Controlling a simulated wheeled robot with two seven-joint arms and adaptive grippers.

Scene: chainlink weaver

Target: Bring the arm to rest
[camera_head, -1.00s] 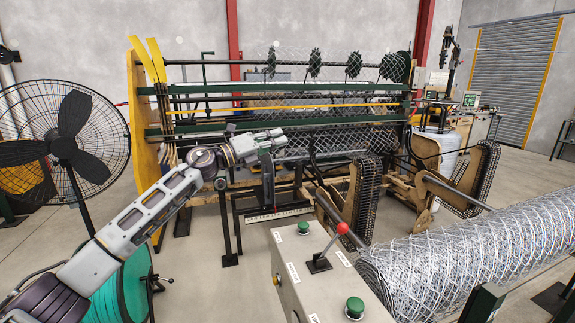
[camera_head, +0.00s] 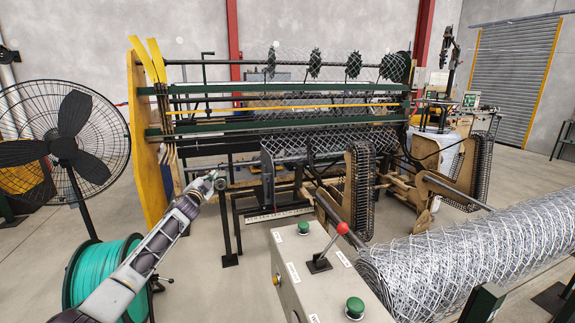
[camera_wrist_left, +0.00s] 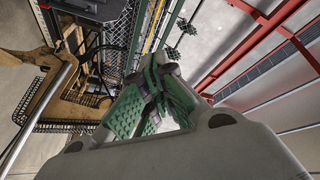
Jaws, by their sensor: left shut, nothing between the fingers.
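My left arm reaches up from the bottom left in the head view. Its gripper (camera_head: 217,180) is small and seen nearly end-on, in front of the chainlink weaving machine (camera_head: 280,106). In the left wrist view the gripper (camera_wrist_left: 152,105) is shut and empty, its dark and green fingers close together. It is apart from the machine, with free air around it. My right gripper does not show in either view.
A control box (camera_head: 320,280) with a red-knobbed lever (camera_head: 342,229) stands at the bottom centre. A roll of mesh (camera_head: 470,255) lies right of it. A large fan (camera_head: 62,140) and a green spool (camera_head: 95,265) stand left. Bare floor shows between spool and box.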

